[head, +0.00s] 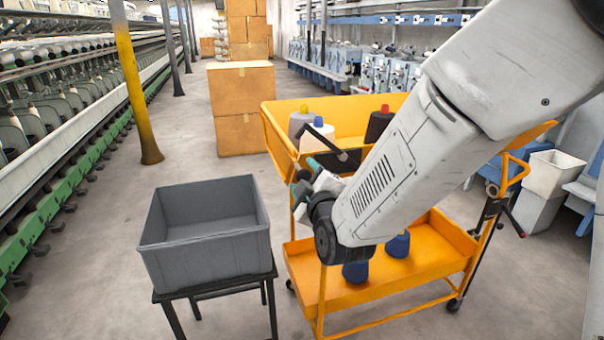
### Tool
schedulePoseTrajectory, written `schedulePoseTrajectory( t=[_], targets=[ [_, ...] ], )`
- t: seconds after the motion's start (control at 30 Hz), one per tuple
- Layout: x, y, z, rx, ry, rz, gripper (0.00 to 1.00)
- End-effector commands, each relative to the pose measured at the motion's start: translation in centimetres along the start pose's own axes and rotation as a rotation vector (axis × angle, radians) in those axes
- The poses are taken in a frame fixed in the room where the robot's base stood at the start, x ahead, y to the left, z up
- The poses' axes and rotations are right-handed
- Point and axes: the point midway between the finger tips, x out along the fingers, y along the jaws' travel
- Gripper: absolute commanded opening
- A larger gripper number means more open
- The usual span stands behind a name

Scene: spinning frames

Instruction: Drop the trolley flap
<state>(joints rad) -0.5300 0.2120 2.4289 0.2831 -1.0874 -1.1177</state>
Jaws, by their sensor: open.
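The orange trolley (272,125) stands right of centre, with an upper tray and a lower shelf (330,291). My arm crosses in front of the upper tray and hides much of its near side. I cannot tell which panel is the flap or how it stands. My gripper (306,179) is open, with teal fingertips, at the near left part of the upper tray. Whether it touches the trolley is unclear. A thin dark bar (325,141) shows just above it; I cannot tell what it belongs to.
Yarn cones (302,121) stand in the upper tray, and blue cones (398,245) on the lower shelf. A grey bin (205,245) sits on a black stand at front left. Cardboard boxes (241,90) and a yellow post (132,80) stand behind. Floor is clear left of the bin.

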Motion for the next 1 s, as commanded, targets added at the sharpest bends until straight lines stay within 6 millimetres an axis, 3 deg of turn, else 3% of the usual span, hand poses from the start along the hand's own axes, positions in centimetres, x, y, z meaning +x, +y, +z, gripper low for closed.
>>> schedulePoseTrajectory(
  t=[0.2, 0.5, 0.57, 0.7, 1.0],
  targets=[
    [2.2, 0.0, 0.0, 0.001, -0.001, 0.0, 0.55],
    [2.5, 0.0, 0.0, 0.001, 0.0, 0.0, 0.55],
    [2.5, 0.0, 0.0, 0.001, 0.0, 0.0, 0.41],
    [2.5, 0.0, 0.0, 0.001, 0.0, 0.0, 0.02],
    [3.5, 0.0, 0.1, -0.025, -0.003, 0.001, 0.0]
  ],
)
